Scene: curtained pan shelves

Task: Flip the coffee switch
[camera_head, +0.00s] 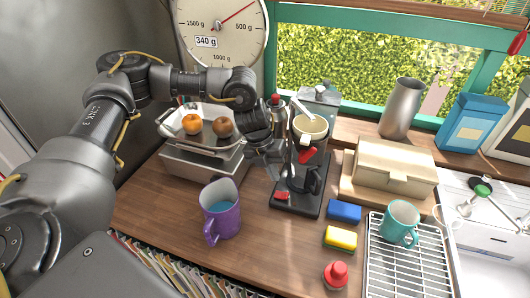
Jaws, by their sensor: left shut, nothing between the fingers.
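The coffee machine (318,196) stands on the wooden counter near the middle of the head view. It has a dark base, a dark carafe and a pale filter basket (311,126) on top. A small red switch (282,195) shows at the left front of the base. Another red part (306,156) shows below the basket. My left gripper (274,168) is shut and empty, pointing down close to the left side of the machine, above and behind the red switch. I cannot tell whether it touches the machine. My right gripper is not in view.
A scale (190,165) with fruit in its pan stands left of the machine. A purple mug (221,212) is in front.

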